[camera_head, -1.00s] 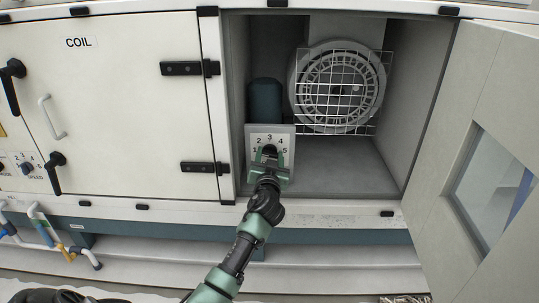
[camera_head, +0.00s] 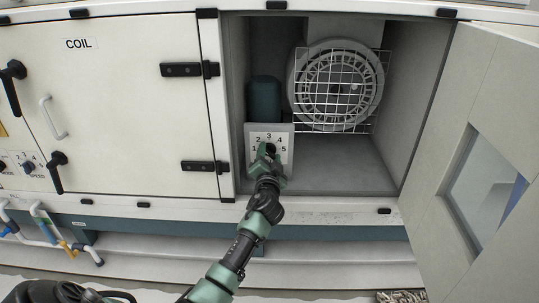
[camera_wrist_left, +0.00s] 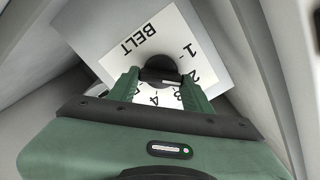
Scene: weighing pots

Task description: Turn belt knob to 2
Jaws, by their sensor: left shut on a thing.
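The belt knob (camera_head: 270,149) is a dark round knob on a light plate (camera_head: 285,134) numbered 1 to 5, inside the open cabinet bay. My left gripper (camera_head: 266,157) is shut on it, with the green fingers on either side. In the left wrist view the black knob (camera_wrist_left: 160,69) sits between the fingertips of my left gripper (camera_wrist_left: 159,82), and the plate (camera_wrist_left: 110,62) reads BELT, turned nearly upside down. The 2 shows near the right finger. The fingers hide part of the scale, and I cannot tell where the knob points. My right gripper is not in view.
A dark teal motor (camera_head: 264,98) stands behind the plate. A fan (camera_head: 310,85) behind a wire guard (camera_head: 345,132) is to its right. The open door (camera_head: 455,130) stands at the right; the closed COIL panel (camera_head: 120,110) is at the left.

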